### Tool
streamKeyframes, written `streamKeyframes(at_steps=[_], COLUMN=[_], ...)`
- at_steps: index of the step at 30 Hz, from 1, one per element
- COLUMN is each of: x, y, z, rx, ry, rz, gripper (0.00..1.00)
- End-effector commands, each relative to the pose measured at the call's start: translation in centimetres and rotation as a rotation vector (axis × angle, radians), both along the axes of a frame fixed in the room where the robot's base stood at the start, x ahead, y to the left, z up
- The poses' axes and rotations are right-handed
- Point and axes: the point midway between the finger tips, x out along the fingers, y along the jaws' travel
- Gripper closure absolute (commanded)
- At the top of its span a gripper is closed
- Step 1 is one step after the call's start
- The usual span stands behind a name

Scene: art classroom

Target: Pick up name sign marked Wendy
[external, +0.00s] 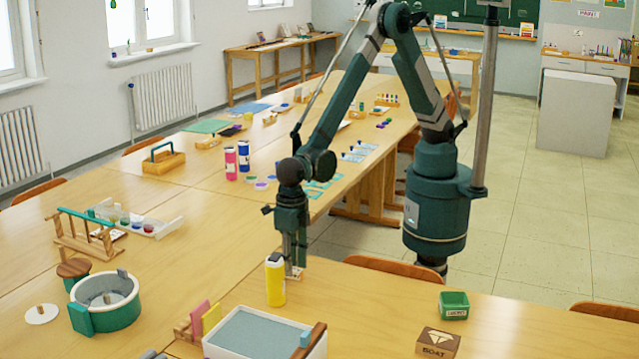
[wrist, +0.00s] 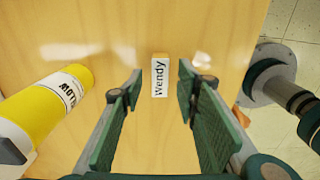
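The name sign (wrist: 159,80) is a small white block with a light wooden edge. It reads "wendy" in dark letters, running upward in the wrist view. It lies on the wooden table (wrist: 130,25), between and beyond my open fingers in that view. My gripper (external: 294,262) points down at the near table, just right of the yellow bottle in the external view. Its two green-padded fingers are spread and nothing is held between them. In the external view the sign is mostly hidden around the fingertips.
A yellow bottle (external: 275,283) stands close to my gripper; it also shows in the wrist view (wrist: 45,108). A grey-topped tray (external: 262,335) is in front. A green box (external: 453,305) and a wooden boat box (external: 437,342) stand to the right. Table between is clear.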

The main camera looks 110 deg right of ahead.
Motion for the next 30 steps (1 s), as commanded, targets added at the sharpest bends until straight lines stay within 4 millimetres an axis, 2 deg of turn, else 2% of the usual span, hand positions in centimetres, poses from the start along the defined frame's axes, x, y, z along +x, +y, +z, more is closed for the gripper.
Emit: streamKeyframes(at_steps=[1,6,24,30], x=[0.0,0.0,0.0,0.0], y=[0.0,0.0,0.0,0.0], z=[-0.8,-2.1,-2.2,-2.2], rx=[0.000,0.000,0.000,0.000], ry=[0.000,0.000,0.000,0.000], rz=[0.000,0.000,0.000,0.000], gripper=[0.68,0.68,0.68,0.93])
